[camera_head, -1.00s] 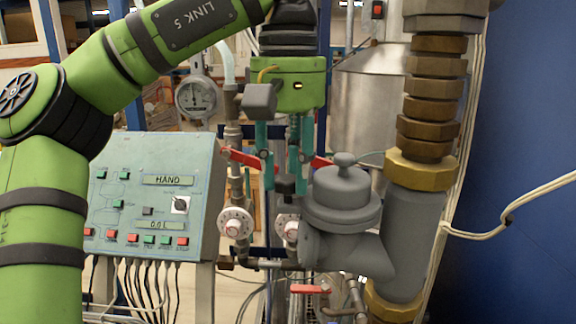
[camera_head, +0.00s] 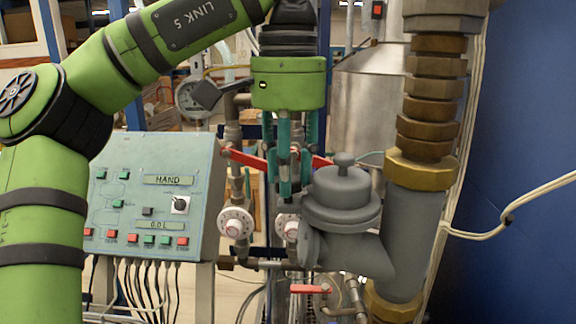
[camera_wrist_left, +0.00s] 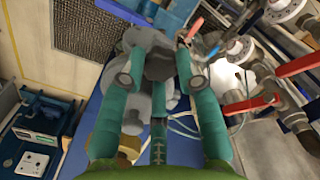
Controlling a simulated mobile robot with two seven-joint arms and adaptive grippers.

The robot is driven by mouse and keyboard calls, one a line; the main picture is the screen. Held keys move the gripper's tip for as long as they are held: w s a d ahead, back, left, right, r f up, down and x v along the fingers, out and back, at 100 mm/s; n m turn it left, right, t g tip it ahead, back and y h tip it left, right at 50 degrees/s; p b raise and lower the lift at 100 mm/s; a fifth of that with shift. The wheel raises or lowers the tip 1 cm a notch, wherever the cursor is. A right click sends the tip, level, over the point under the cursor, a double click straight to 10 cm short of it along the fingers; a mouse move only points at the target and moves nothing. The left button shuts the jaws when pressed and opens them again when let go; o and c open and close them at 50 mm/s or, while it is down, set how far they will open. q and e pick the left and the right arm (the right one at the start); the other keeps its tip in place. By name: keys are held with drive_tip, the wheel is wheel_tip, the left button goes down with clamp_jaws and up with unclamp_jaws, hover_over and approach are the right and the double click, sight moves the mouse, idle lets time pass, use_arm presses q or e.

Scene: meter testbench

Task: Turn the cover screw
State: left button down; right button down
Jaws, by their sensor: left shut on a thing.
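My left gripper (camera_head: 286,188) reaches straight down beside the left side of the grey meter body (camera_head: 340,205). Its teal fingers are shut on a small dark grey piece, seemingly the cover screw (camera_wrist_left: 160,64), which sits between the fingertips in the left wrist view. In the head view the fingers hide most of this piece. The meter's round cover (camera_head: 340,188) with a knob on top stands just right of the fingers. My right gripper is in neither view.
A control panel (camera_head: 150,195) with buttons stands at the left. Red valve levers (camera_head: 245,158) and white dials (camera_head: 236,222) are close behind my fingers. A thick pipe with brass rings (camera_head: 428,110) rises at the right. A round gauge (camera_head: 192,98) is behind my wrist.

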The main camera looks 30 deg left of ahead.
use_arm(q)
drive_tip(key=shift+f+m, duration=0.1)
drive_tip(key=shift+m, duration=0.6)
drive_tip(key=c, duration=1)
unclamp_jaws()
drive_tip(key=shift+o, duration=0.6)
drive_tip(key=shift+s+a, duration=0.15)
